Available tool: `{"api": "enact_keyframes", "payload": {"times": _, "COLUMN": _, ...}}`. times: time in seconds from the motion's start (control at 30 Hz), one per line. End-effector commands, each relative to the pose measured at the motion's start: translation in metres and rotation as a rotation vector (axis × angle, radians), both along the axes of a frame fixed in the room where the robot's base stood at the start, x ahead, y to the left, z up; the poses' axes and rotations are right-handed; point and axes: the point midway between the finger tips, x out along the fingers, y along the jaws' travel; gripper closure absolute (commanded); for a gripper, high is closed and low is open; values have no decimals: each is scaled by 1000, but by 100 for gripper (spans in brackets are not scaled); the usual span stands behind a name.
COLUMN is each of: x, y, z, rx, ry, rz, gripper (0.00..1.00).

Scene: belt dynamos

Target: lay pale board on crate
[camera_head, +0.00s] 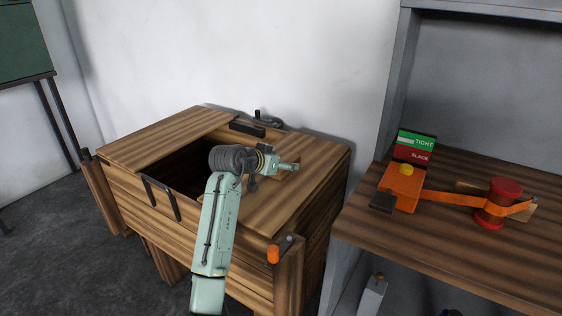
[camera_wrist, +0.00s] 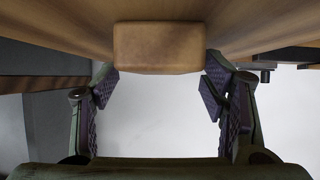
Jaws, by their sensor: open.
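The crate (camera_head: 140,145) is a large box of brown striped wood, with a dark opening in its top. My gripper (camera_head: 290,167) is over the right part of its top. A pale tan wooden piece (camera_head: 284,175), which looks like the board, lies on the crate top beside my gripper, partly hidden by it. In the wrist view the blunt end of the pale piece (camera_wrist: 158,47) shows against the striped wood. My open fingers (camera_wrist: 162,90) stand apart, one on each side of it, with clear gaps. Its full length is hidden.
A wooden shelf (camera_head: 370,237) on the right holds an orange device (camera_head: 403,187), an orange belt around a red spool (camera_head: 497,203), and a TIGHT/SLACK sign (camera_head: 415,146). Dark fittings (camera_head: 247,128) sit at the crate's back edge. A white wall stands behind.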

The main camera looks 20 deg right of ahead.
Motion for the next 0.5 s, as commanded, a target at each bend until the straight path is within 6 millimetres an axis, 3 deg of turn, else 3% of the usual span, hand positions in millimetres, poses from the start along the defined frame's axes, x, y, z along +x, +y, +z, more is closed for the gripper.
{"api": "enact_keyframes", "payload": {"times": 0.5, "x": -47, "y": 66, "z": 47, "rx": -4, "ry": -8, "rz": 3, "gripper": 34}}
